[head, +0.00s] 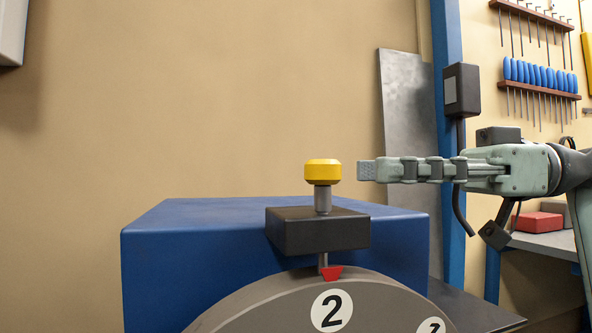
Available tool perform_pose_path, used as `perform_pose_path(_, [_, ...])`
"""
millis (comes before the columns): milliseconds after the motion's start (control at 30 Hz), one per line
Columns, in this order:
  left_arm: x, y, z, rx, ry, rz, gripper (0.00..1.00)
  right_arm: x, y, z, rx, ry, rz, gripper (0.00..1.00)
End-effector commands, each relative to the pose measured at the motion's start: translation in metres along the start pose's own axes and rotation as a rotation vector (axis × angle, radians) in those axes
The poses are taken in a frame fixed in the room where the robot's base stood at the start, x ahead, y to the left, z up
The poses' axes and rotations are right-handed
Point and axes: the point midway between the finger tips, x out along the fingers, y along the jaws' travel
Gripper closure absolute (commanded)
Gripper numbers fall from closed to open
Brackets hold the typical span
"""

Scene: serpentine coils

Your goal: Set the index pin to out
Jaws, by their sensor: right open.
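The index pin has a yellow knob (322,171) on a grey shaft (323,199) that stands upright in a black block (318,232). Below the block, a thin rod reaches down to the rim of a grey dial (270,307), beside a red pointer (331,273). The dial shows a 2 under the pointer and a 1 to the right. My right gripper (368,171) comes in from the right at knob height. It is open and empty, with its fingertips a short gap to the right of the knob. My left gripper is not in view.
The black block sits on a blue housing (190,245). A blue post (450,120) with a black box (461,90) and a leaning metal sheet (408,100) stand behind my right gripper. A bench (550,243) with a red box is at right. Space left of the knob is clear.

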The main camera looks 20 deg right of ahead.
Motion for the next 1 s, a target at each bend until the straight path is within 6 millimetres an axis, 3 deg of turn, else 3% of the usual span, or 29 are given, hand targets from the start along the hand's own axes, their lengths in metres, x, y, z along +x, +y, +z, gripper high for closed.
perform_pose_path(133, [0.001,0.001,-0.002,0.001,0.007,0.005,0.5,0.018,-0.001,-0.001,-0.001,-0.001,-0.003,0.48])
perform_pose_path(233, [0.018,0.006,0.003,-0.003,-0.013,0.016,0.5,0.035,-0.001,-0.002,0.0,-0.001,-0.003,0.48])
perform_pose_path(500, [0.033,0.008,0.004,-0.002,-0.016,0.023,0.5,0.07,0.0,-0.001,0.001,0.0,-0.002,0.48])
perform_pose_path(833, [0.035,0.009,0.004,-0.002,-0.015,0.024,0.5,0.075,0.0,0.0,0.001,0.0,0.0,0.48])
perform_pose_path(1000, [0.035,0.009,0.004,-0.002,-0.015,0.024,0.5,0.075,0.0,0.0,0.001,0.0,0.0,0.66])
